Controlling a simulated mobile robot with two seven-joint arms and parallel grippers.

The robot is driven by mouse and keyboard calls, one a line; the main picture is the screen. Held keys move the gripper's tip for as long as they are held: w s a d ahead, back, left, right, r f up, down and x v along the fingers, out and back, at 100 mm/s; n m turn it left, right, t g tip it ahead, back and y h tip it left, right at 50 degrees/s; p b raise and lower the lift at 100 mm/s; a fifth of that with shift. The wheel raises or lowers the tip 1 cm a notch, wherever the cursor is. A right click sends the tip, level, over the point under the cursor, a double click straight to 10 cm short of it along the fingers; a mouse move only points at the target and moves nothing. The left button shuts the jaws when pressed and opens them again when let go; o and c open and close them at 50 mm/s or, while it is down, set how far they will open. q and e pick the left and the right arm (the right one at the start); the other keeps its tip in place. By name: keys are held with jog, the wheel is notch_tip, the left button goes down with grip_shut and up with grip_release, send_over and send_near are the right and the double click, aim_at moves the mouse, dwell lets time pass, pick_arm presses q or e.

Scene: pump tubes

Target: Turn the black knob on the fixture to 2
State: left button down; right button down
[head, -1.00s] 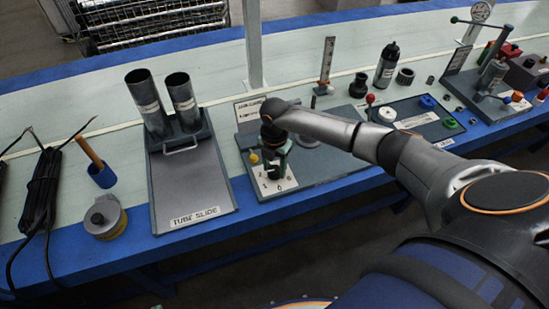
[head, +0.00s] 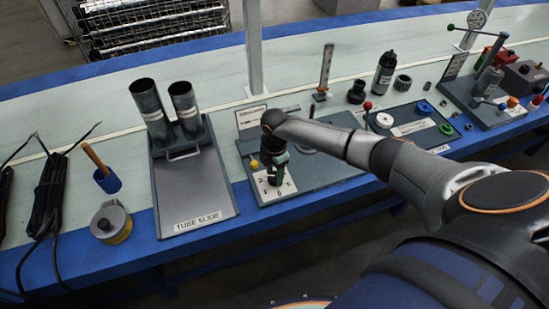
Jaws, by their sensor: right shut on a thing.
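The fixture is a dark grey plate (head: 325,168) on the bench, with a white dial card (head: 264,191) at its front left. Dark numerals show on the card, too small to read surely. My right arm reaches in from the right, and its gripper (head: 276,178) points down over the card. The gripper is shut at the dial's centre, where the black knob sits. The knob itself is hidden by the fingers, so its pointing direction cannot be told. A yellow knob (head: 254,163) stands just left of the gripper. My left gripper is not in view.
A tube slide (head: 194,196) with two upright metal tubes stands left of the fixture. A round tin (head: 110,222) and a blue cup (head: 107,181) are further left. A red-knobbed lever (head: 367,106), a black bottle (head: 384,72) and another fixture stand to the right.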

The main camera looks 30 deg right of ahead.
aim_at(274, 176)
jog(key=c, duration=0.6)
grip_release()
jog(key=o, duration=0.3)
jog(key=shift+r, duration=0.3)
notch_tip(274, 176, up, 12)
jog(key=p, duration=0.1)
